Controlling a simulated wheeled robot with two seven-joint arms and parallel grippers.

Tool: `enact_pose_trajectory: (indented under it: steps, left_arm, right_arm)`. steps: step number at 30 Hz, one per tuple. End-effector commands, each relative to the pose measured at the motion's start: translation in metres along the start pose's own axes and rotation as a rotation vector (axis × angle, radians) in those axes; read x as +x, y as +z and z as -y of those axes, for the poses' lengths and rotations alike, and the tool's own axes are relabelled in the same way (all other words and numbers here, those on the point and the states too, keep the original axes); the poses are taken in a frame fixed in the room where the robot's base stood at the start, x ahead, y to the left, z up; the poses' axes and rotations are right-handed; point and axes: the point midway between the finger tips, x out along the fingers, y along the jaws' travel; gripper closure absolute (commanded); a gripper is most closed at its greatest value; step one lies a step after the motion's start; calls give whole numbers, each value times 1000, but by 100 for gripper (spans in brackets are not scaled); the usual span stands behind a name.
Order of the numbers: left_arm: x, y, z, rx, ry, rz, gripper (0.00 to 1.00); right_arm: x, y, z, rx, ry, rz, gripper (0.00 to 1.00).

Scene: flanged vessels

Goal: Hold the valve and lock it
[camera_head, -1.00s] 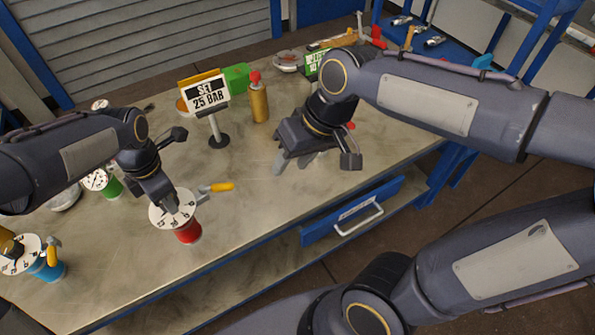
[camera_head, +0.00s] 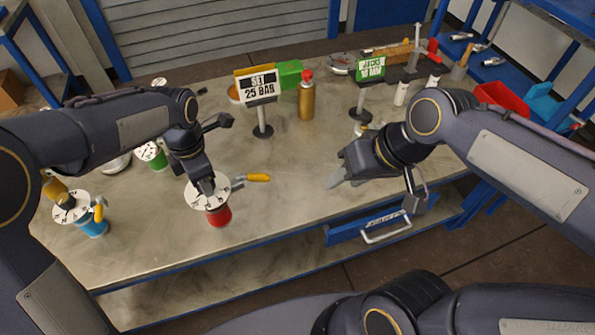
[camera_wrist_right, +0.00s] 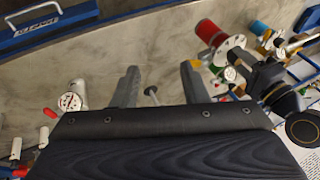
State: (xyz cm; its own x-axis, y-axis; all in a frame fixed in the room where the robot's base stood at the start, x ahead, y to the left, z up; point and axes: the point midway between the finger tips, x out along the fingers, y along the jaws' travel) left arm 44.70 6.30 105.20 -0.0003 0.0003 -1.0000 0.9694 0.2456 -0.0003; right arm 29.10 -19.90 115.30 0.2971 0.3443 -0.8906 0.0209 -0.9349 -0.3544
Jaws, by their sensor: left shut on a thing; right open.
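A red valve vessel (camera_head: 218,215) with a white marked dial (camera_head: 222,199) on top stands near the table's front edge, left of the middle. A lever with a yellow handle (camera_head: 258,177) sticks out to the right from beside the dial. My left gripper (camera_head: 205,188) comes down onto the dial from above and is shut on the valve's top; its fingers hide the gripped part. The red vessel also shows in the right wrist view (camera_wrist_right: 208,31). My right gripper (camera_head: 345,178) is open and empty over the table, right of the yellow handle and apart from it.
A blue vessel (camera_head: 92,226) with its own dial and yellow handle stands at the left. A "SET 25 BAR" sign (camera_head: 262,88), a gold bottle (camera_head: 306,100) and a green sign (camera_head: 370,68) stand behind. Bare table (camera_head: 290,215) lies between the grippers; a blue drawer (camera_head: 345,232) is at the front.

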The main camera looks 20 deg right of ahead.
Motion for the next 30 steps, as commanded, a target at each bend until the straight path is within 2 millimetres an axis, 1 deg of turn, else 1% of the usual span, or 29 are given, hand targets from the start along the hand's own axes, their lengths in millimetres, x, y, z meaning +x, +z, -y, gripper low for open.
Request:
enact_pose_trajectory:
  steps: [4,8,11,13,17,20,24,27,30]
  left_arm:
    - [-1,0,0,0,2,2,100]
    - [-1,0,0,0,2,2,100]
    - [-1,0,0,0,2,2,100]
    - [-1,0,0,0,2,2,100]
    - [-1,0,0,0,2,2,100]
    - [-1,0,0,0,2,2,100]
    - [-1,0,0,0,2,2,100]
    - [-1,0,0,0,2,2,100]
    - [-1,0,0,0,2,2,100]
  right_arm:
    - [13,4,2,73,-41,87,60]
    - [38,11,10,237,-143,255,60]
    - [59,13,18,419,-261,404,60]
    - [72,11,23,555,-353,495,60]
    - [96,-3,27,821,-537,628,60]
    - [115,-18,22,1028,-684,692,60]
    - [140,-40,5,1287,-866,726,60]
    - [155,-51,-10,1425,-963,723,60]
    - [165,-57,-21,1516,-1025,711,60]
